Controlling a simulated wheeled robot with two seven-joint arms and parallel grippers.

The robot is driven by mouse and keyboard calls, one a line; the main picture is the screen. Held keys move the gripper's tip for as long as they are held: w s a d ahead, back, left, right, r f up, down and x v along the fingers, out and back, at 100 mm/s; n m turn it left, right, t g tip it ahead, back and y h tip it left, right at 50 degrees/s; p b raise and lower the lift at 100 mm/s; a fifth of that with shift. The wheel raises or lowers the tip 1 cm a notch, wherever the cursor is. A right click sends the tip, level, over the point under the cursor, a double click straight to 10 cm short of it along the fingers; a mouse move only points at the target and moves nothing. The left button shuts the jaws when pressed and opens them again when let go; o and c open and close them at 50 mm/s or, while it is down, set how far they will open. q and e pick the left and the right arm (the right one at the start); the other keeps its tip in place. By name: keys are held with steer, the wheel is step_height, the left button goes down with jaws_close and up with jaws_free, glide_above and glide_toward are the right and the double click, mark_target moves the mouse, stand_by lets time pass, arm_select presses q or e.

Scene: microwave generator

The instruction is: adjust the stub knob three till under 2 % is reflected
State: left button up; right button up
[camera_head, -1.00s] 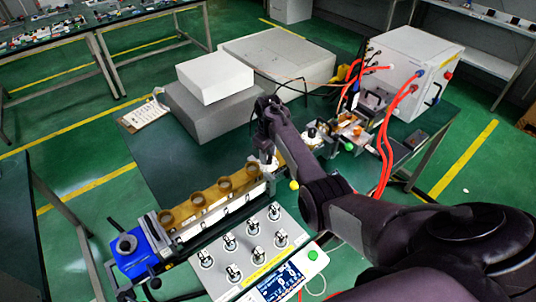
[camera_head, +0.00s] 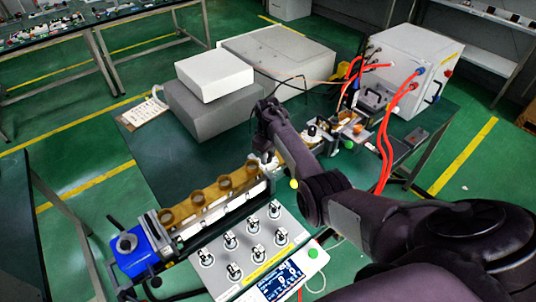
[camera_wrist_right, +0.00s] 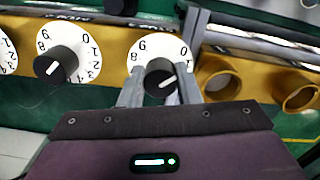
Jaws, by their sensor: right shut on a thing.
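My right gripper (camera_wrist_right: 150,92) is shut on a black stub knob (camera_wrist_right: 162,72) with a white pointer line. Behind it is a white numbered dial (camera_wrist_right: 150,46) on a brass-coloured waveguide. A second black knob (camera_wrist_right: 57,66) on its own dial shows to the left in the right wrist view, and part of a third dial at the edge. In the head view my right gripper (camera_head: 264,156) is at the far end of the row of brass rings; the arm hides the knobs there. A display (camera_head: 281,282) stands at the front, its reading too small to tell. My left gripper is not in view.
A panel with several silver knobs (camera_head: 231,240) lies in front of the waveguide. A blue end unit (camera_head: 137,252) is at the left. Grey boxes (camera_head: 214,78) stand behind. Red cables (camera_head: 384,143) run from a white cabinet (camera_head: 407,66) at the right.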

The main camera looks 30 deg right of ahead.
steer(key=shift+m, duration=0.8)
steer(key=m+p, duration=0.1)
steer(key=m, duration=0.6)
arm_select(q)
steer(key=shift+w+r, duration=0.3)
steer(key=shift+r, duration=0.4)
arm_select(e)
steer(key=m, duration=0.4)
steer(key=shift+a, duration=0.1)
steer(key=shift+m, duration=0.3)
steer(key=o, duration=0.7)
steer(key=shift+r, duration=0.1)
